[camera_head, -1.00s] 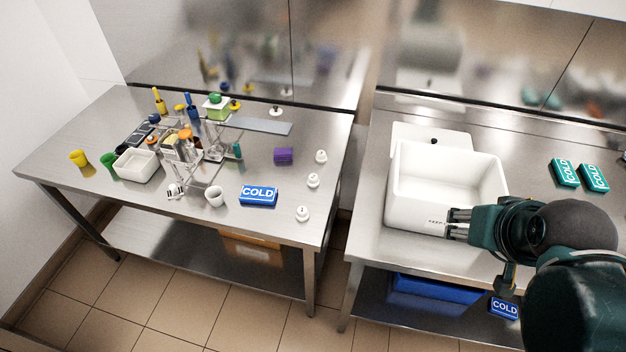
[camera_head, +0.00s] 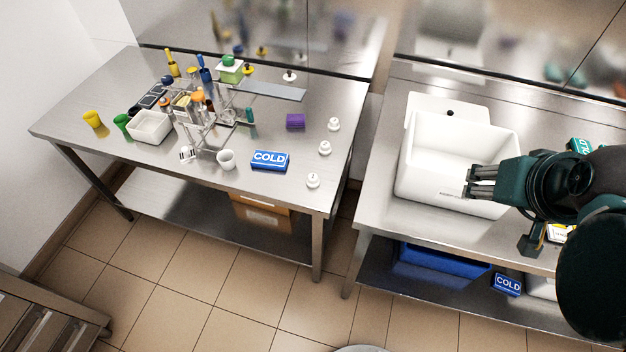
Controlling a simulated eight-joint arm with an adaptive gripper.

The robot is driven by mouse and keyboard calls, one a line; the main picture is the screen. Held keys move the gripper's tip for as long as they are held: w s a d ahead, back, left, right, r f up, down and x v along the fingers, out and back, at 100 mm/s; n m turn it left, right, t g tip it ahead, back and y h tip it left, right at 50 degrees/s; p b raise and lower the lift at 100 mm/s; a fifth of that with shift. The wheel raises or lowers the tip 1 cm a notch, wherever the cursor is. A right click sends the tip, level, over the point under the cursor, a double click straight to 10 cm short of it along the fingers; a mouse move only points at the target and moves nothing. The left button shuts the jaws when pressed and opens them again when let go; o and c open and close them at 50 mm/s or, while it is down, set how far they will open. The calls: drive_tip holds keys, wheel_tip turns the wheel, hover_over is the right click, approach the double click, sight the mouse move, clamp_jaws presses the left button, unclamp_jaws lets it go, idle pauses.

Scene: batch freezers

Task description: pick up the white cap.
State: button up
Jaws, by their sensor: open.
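Three small white knobbed pieces that look like caps stand in a row along the right end of the left steel table: a far one (camera_head: 334,124), a middle one (camera_head: 325,148) and a near one (camera_head: 313,181). A similar white piece with a dark knob (camera_head: 290,76) is at the table's back edge. I cannot tell which one is the named cap. My gripper (camera_head: 469,183) is open, pointing left, in front of the white bin on the right table. It is well to the right of the caps, with nothing visible between its fingers.
A white bin (camera_head: 425,184) stands on the right table. A floor gap separates the tables.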

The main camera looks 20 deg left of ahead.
drive_tip(key=w+a+r+n+g+y+p, duration=0.15)
drive_tip(key=w+a+n, duration=0.3)
drive_tip(key=a, duration=0.45)
drive_tip(key=w+a+r+n+g+p, duration=0.25)
drive_tip(key=w+a, duration=0.25)
drive_tip(key=a, duration=0.4)
drive_tip(key=n+g+p, duration=0.3)
drive_tip(key=n+p, duration=0.1)
drive_tip(key=n, duration=0.3)
hover_over(313, 176)
wheel_tip(313, 176, down, 4)
drive_tip(key=f, duration=1.8)
drive_tip(key=shift+s+d+f, duration=0.2)
drive_tip(key=shift+d+f, duration=0.05)
drive_tip(key=shift+d, duration=0.1)
drive_tip(key=shift+f, duration=0.5)
drive_tip(key=shift+f, duration=0.1)
drive_tip(key=shift+a+f, duration=0.1)
drive_tip(key=shift+f, duration=1.1)
drive_tip(key=shift+f, duration=0.1)
drive_tip(key=shift+w+a+f+b, duration=0.15)
drive_tip(key=shift+f+b, duration=0.25)
drive_tip(key=shift+f, duration=0.85)
drive_tip(key=shift+a+f+b, duration=0.1)
drive_tip(key=shift+f+b, duration=0.25)
drive_tip(key=shift+f, duration=0.9)
